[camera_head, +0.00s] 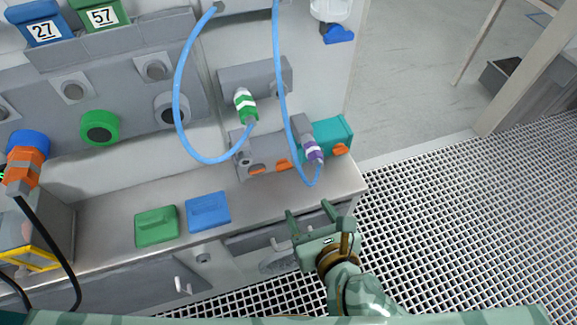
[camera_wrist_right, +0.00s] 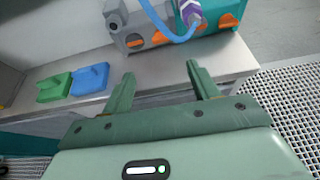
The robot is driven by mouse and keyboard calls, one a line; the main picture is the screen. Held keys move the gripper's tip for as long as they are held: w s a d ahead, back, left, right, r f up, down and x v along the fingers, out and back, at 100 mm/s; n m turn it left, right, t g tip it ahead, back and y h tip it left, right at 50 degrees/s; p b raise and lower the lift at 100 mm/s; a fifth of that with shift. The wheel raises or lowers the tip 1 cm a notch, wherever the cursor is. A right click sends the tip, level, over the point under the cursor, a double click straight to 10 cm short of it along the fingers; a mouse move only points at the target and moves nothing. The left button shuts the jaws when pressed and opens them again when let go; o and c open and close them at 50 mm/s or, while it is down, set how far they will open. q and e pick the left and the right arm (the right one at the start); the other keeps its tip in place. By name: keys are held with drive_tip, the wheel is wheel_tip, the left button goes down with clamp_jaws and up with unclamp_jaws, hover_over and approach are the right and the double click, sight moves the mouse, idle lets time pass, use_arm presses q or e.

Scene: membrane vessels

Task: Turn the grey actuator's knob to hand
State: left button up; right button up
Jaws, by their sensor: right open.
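A grey actuator block (camera_head: 243,172) stands on the bench ledge, with orange knobs (camera_head: 257,167) low on its front. It also shows at the top of the right wrist view (camera_wrist_right: 122,14), with an orange knob (camera_wrist_right: 133,41) on its face. A teal block (camera_head: 330,132) with its own orange knob (camera_head: 341,150) stands to its right. A purple-banded connector (camera_head: 313,151) on a blue hose partly covers the place between them. My right gripper (camera_head: 309,209) is open and empty, in front of the ledge and apart from the blocks. My left gripper is out of view.
Green (camera_head: 156,227) and blue (camera_head: 208,212) blocks lie on the ledge left of my right gripper. A blue hose (camera_head: 178,90) loops above from a green connector (camera_head: 245,105). An orange connector (camera_head: 25,167) is at far left. Grating floor (camera_head: 450,220) is open at right.

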sight(284, 165)
drive_tip(key=b+x, duration=0.3)
drive_tip(key=x, duration=1.3)
drive_tip(key=shift+d+r, duration=0.1)
drive_tip(key=c, duration=1)
